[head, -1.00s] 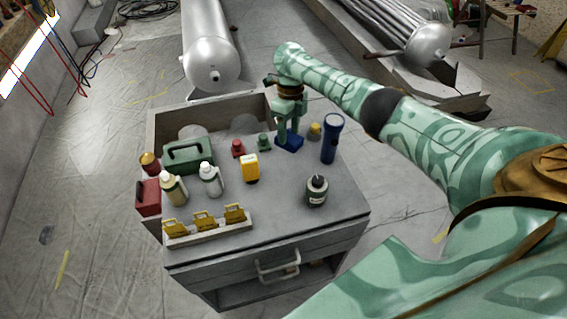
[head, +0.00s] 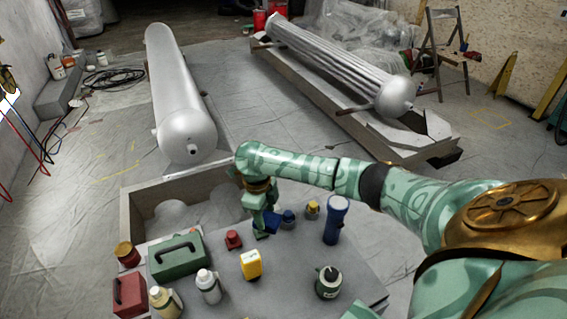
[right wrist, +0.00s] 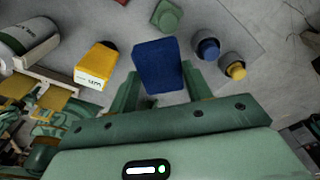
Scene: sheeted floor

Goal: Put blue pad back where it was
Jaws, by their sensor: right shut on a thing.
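My right gripper (head: 262,226) is shut on the blue pad (head: 272,223) above the back part of the grey cart top. In the right wrist view the dark blue pad (right wrist: 157,66) sits between the fingers. The head view shows only part of it past the fingers, and its height over the cart is hard to tell. A blue knob-like piece (head: 288,216) stands just right of the pad, with a yellow one (head: 312,209) beyond it. A green piece (right wrist: 167,15) shows near the pad in the right wrist view.
An open bin (head: 131,206) adjoins the back.

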